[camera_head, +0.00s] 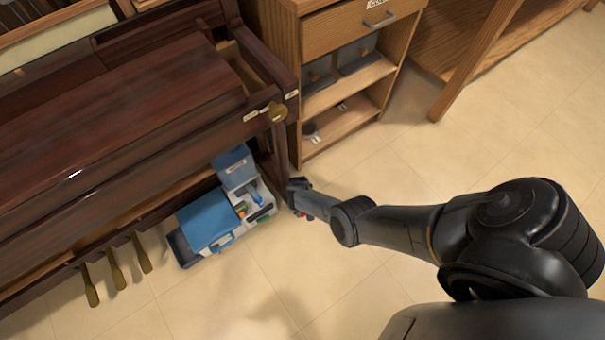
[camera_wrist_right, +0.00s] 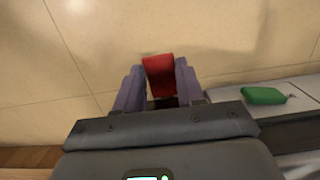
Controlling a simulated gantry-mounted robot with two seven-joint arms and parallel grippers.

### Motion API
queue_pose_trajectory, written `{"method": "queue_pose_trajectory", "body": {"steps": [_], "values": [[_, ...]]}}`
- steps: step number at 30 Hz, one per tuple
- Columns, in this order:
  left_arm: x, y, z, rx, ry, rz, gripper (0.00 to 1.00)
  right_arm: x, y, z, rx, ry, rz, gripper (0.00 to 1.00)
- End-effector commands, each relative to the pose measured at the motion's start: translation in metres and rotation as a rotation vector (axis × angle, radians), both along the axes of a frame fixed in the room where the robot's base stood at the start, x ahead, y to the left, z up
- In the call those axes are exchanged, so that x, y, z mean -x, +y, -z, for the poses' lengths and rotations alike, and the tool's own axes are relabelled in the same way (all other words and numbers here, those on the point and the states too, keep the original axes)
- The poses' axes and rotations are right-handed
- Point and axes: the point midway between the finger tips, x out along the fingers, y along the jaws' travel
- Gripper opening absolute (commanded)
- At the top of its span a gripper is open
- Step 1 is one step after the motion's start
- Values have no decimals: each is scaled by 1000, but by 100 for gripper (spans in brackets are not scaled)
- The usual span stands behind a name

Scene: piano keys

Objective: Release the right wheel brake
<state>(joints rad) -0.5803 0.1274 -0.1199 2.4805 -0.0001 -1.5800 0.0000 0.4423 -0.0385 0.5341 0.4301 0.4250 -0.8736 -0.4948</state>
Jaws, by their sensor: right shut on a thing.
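In the head view my right arm comes in from the right, and my right gripper (camera_head: 300,205) is low beside the right front leg of the brown piano (camera_head: 120,120). In the right wrist view the two grey fingers of the gripper (camera_wrist_right: 158,88) are on either side of a red brake lever (camera_wrist_right: 159,72) and shut on it. A small bit of red also shows by the gripper in the head view. The wheel is hidden behind the gripper and the piano leg. My left gripper is not in view.
A grey tool caddy with a blue case (camera_head: 207,218) and a blue box (camera_head: 234,165) stands left of the gripper, under the keyboard. A green item (camera_wrist_right: 263,95) lies on it. Brass pedals (camera_head: 117,268) are further left. A wooden shelf cabinet (camera_head: 345,124) stands behind. The tiled floor in front is clear.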

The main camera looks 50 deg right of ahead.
Motion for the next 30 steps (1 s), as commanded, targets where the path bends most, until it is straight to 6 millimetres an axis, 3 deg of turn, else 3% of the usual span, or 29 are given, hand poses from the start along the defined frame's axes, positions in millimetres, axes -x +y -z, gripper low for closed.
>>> {"method": "queue_pose_trajectory", "body": {"steps": [10, 11, 15, 30], "values": [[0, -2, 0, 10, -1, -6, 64, 0, -1, -1, -1, 10, 2, 8], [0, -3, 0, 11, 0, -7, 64, 0, -1, -1, -1, 10, 2, 43], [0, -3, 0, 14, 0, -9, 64, 0, -1, -1, -1, 10, 2, 64], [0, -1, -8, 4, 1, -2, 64, -1, -1, -10, 0, 9, 2, 64]]}}
